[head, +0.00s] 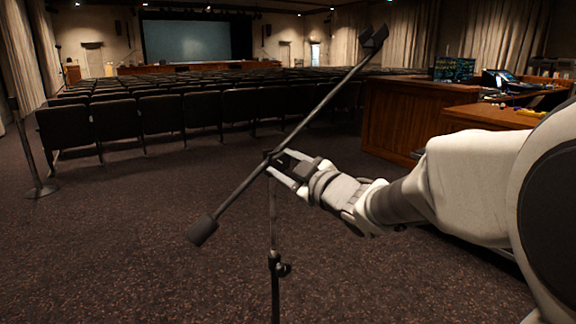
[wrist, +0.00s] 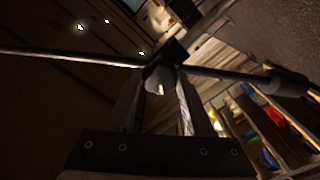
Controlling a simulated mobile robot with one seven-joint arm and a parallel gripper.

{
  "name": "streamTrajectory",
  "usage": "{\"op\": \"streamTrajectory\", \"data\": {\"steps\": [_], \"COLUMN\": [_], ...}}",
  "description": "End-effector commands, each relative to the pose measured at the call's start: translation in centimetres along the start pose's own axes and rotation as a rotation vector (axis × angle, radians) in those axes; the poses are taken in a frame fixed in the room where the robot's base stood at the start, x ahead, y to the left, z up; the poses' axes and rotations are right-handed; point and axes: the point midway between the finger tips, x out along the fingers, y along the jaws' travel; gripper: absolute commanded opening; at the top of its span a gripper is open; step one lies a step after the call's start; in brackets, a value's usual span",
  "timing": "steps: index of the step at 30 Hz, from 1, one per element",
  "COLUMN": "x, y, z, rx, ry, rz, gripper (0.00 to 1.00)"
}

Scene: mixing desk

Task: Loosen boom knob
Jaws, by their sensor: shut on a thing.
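A microphone stand rises in front of me in the head view, with a thin upright pole (head: 273,215) and a long tilted boom (head: 325,100). The boom runs from a dark counterweight (head: 202,230) at lower left to a dark end piece (head: 374,38) at upper right. My gripper (head: 283,168) reaches in from the right to the joint where boom and pole meet. In the wrist view, my gripper (wrist: 158,100) has its two fingers around the small boom knob (wrist: 161,80), just below the boom (wrist: 75,58). The fingers hide part of the knob.
Rows of dark seats (head: 190,112) stand behind the stand. A wooden desk (head: 405,115) with screens (head: 453,70) and equipment is at the right. Another thin stand (head: 37,185) is at the far left. The carpet around the microphone stand is clear.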

Motion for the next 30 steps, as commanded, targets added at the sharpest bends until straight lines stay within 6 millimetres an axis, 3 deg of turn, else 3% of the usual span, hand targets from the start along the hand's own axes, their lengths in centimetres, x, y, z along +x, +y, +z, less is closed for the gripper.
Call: {"op": "streamTrajectory", "data": {"steps": [15, 30], "x": [-0.02, 0.0], "y": [0.0, -0.04], "z": [0.05, 0.03], "rx": [-0.453, -0.652], "ry": [-0.001, -0.001], "rz": [0.0, 0.0], "gripper": [0.0, 0.0]}}
